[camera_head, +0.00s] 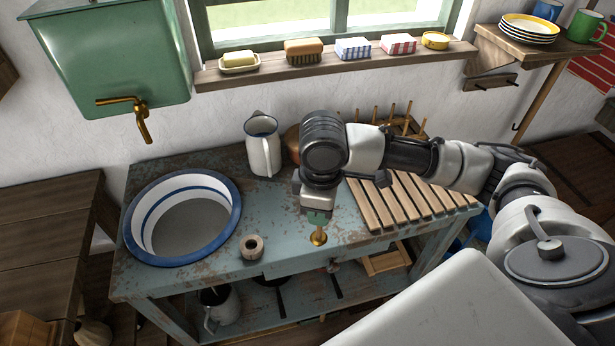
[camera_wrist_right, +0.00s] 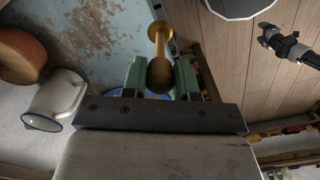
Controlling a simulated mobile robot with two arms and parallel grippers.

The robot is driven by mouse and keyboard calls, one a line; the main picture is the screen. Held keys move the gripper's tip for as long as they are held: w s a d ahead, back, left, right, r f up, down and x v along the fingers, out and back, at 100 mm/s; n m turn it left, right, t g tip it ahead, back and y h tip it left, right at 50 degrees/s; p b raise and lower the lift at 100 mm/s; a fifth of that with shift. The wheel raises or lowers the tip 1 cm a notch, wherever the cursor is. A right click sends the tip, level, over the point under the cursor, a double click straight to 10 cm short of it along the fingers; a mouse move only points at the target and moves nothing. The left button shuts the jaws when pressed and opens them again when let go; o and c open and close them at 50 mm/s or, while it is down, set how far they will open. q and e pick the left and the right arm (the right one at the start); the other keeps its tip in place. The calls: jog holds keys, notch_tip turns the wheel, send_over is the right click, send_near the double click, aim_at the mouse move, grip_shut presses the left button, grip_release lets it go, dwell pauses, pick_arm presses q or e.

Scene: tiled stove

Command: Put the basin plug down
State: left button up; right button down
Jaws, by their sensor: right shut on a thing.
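The basin plug (camera_head: 318,238) is brass-coloured with a flared end. My right gripper (camera_head: 318,216) is shut on its handle and holds it upright, flared end down, near the front edge of the washstand. In the right wrist view the plug (camera_wrist_right: 159,40) lies between the green fingers of the right gripper (camera_wrist_right: 160,76). The head view does not show clearly whether its lower end touches the top. The white basin (camera_head: 192,232) with blue rim bands sits at the left. My left gripper (camera_wrist_right: 267,32) appears small at the right wrist view's upper right; its jaws are unclear.
The blue worn washstand top (camera_head: 295,234) has a small beige ring-shaped thing (camera_head: 252,246) left of the plug. A white jug (camera_head: 262,150) stands behind, and a slatted wooden rack (camera_head: 410,198) lies to the right.

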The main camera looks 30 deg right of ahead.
jog(key=w+d+r+n+p, duration=0.25)
jog(key=d+r+n, duration=0.35)
jog(key=n, duration=0.8)
jog(key=w+a+f+p, duration=0.2)
jog(key=w+f, duration=0.8)
jog(key=f, duration=0.2)
jog(key=shift+a+n, duration=0.3)
jog(key=shift+a, duration=0.1)
jog(key=shift+f, duration=0.2)
jog(key=c, duration=0.9)
grip_release()
jog(key=shift+o, duration=0.2)
